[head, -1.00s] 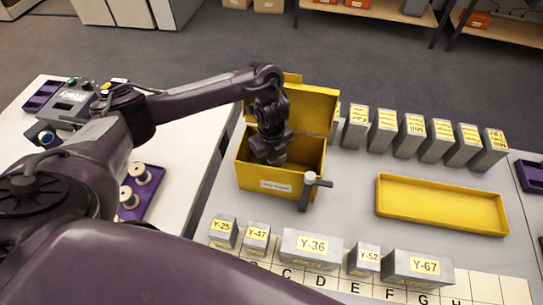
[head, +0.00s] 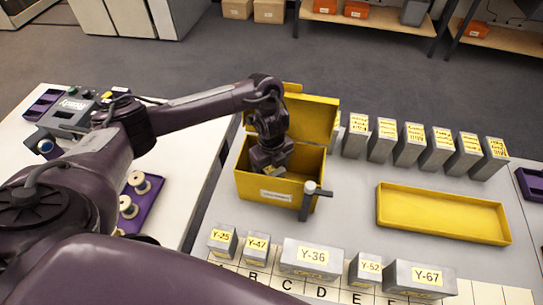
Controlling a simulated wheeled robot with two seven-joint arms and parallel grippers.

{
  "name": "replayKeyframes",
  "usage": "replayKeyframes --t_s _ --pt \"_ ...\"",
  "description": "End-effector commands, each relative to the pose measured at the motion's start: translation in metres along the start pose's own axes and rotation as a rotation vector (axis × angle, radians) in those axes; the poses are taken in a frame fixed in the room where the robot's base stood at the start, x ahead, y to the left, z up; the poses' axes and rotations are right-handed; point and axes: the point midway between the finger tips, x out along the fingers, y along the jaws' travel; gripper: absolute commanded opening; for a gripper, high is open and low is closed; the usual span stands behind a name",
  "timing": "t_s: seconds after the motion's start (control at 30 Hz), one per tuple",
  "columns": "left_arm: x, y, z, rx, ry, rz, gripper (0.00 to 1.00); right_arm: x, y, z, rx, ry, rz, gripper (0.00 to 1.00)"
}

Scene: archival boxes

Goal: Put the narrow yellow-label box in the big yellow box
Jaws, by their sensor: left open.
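The big yellow box (head: 262,190) stands open on the grey table, its lid (head: 308,112) raised at the back. My left gripper (head: 272,170) is open and points down inside the box's opening. A small grey and yellow patch shows at its fingertips; I cannot tell if it is a box or part of the gripper. Narrow grey boxes with yellow labels stand in the front row: Y-25 (head: 222,241), Y-47 (head: 256,248) and Y-52 (head: 365,269). The box's floor is mostly hidden. My right gripper is not in view.
Wider boxes Y-36 (head: 312,258) and Y-67 (head: 419,279) share the lettered front strip. A shallow yellow tray (head: 441,213) lies at right. Several tall grey boxes (head: 409,145) line the back.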

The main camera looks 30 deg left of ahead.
Motion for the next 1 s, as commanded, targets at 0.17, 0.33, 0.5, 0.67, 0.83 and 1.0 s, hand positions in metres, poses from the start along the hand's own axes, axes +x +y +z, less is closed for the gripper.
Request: replayKeyframes --t_s 0.17,0.33,0.5,0.67,0.83,1.0 --pt "-0.039 -0.002 0.002 0.002 -0.005 -0.005 0.72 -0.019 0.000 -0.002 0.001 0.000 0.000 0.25" --pt "-0.076 -0.002 0.002 0.003 -0.006 -0.006 0.72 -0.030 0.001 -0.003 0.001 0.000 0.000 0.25" --pt "-0.105 -0.001 0.001 0.002 -0.004 -0.004 0.72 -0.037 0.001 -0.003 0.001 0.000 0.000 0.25" --pt "-0.121 -0.001 0.001 0.001 -0.002 -0.002 0.72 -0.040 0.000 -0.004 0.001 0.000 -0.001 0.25" --pt "-0.127 0.000 0.001 -0.001 -0.001 0.000 0.72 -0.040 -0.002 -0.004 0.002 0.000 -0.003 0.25" --pt "-0.127 0.000 0.000 -0.001 0.000 0.000 0.72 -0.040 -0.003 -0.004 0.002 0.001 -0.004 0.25"
